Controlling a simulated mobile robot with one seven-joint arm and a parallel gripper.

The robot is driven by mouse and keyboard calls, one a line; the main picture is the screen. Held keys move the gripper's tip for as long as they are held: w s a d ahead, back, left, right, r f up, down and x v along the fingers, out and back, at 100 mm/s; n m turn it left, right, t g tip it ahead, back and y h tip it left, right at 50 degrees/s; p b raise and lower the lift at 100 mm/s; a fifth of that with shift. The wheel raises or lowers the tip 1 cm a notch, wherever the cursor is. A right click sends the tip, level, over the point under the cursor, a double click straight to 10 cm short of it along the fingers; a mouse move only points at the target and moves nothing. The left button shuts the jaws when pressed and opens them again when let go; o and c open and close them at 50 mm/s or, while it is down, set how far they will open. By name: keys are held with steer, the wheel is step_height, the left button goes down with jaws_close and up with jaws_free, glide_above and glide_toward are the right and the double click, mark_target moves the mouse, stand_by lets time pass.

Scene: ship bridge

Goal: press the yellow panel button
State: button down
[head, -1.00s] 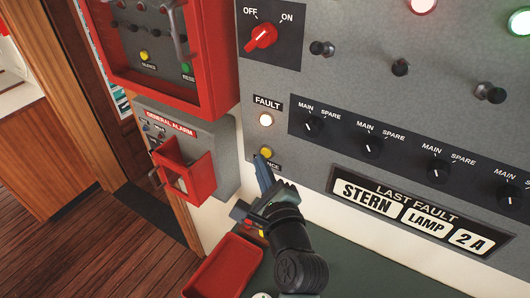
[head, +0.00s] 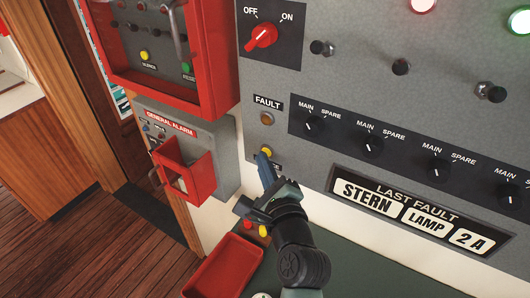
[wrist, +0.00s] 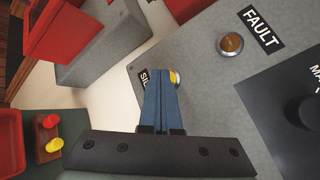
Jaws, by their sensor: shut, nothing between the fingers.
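The yellow panel button (head: 265,152) sits on the grey panel below the FAULT lamp, with a label beneath it that is partly covered. In the wrist view the yellow button (wrist: 175,78) shows just beyond the fingertips, partly hidden by them. My gripper (head: 263,156) is shut and empty, its blue fingers pointing at the button with the tips at or very near it; I cannot tell whether they touch. The wrist view also shows the closed fingers (wrist: 163,84). The FAULT lamp (head: 267,118) is unlit, dull amber.
A red general alarm box (head: 187,170) juts out left of the panel. A second yellow button (head: 144,56) is in the red-framed box at upper left. A red tray (head: 222,268) and a small block with red and yellow knobs (wrist: 49,134) lie below. Rotary switches (head: 371,148) line the panel's right.

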stand_by(0.3)
steer(key=shift+s+a+p, duration=0.5)
steer(key=shift+s+p, duration=0.05)
steer(key=shift+s, duration=0.15)
steer(key=s+a+p, duration=0.1)
steer(key=s, duration=0.1)
steer(key=s+a+p, duration=0.1)
steer(key=s+a, duration=0.1)
steer(key=shift+p, duration=0.3)
stand_by(0.7)
